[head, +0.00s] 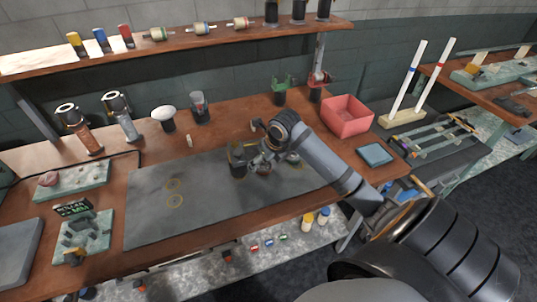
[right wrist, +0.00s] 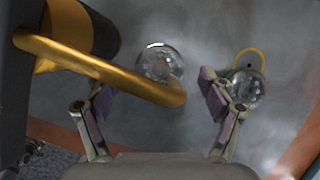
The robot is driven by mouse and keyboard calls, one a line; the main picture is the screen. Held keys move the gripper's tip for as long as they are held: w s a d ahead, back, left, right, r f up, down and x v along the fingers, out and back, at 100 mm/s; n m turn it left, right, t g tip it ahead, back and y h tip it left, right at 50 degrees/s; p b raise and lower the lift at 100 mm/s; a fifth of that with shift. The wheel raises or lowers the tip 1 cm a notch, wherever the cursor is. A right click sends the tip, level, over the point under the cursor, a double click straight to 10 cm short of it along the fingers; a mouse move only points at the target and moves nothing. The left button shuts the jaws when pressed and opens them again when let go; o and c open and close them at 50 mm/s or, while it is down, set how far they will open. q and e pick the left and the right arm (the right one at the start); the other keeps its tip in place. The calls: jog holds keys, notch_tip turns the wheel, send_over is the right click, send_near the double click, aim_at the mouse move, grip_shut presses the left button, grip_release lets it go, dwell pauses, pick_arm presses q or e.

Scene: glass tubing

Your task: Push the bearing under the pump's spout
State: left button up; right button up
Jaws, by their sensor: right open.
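The pump shows in the right wrist view as a black and gold body (right wrist: 85,28) with a curved gold spout (right wrist: 110,78). In the head view it seems to be the dark upright object (head: 237,158) on the grey mat. A clear shiny ball (right wrist: 160,60) lies just beyond the spout's end, between the lines of my fingers. A second clear ball (right wrist: 247,90) lies just outside my right-hand finger. I cannot tell which ball is the bearing. My right gripper (right wrist: 157,92) is open, with the spout crossing in front of its left-hand finger. My left gripper is out of view.
The mat (head: 150,218) has yellow rings on its clear left half. A red bin (head: 346,117) and a blue-grey pad (head: 375,154) are at the right. Dark jars (head: 200,108) and a white-topped one (head: 164,118) stand behind the mat. A shelf (head: 180,48) runs above.

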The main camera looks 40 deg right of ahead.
jog(key=v, duration=1)
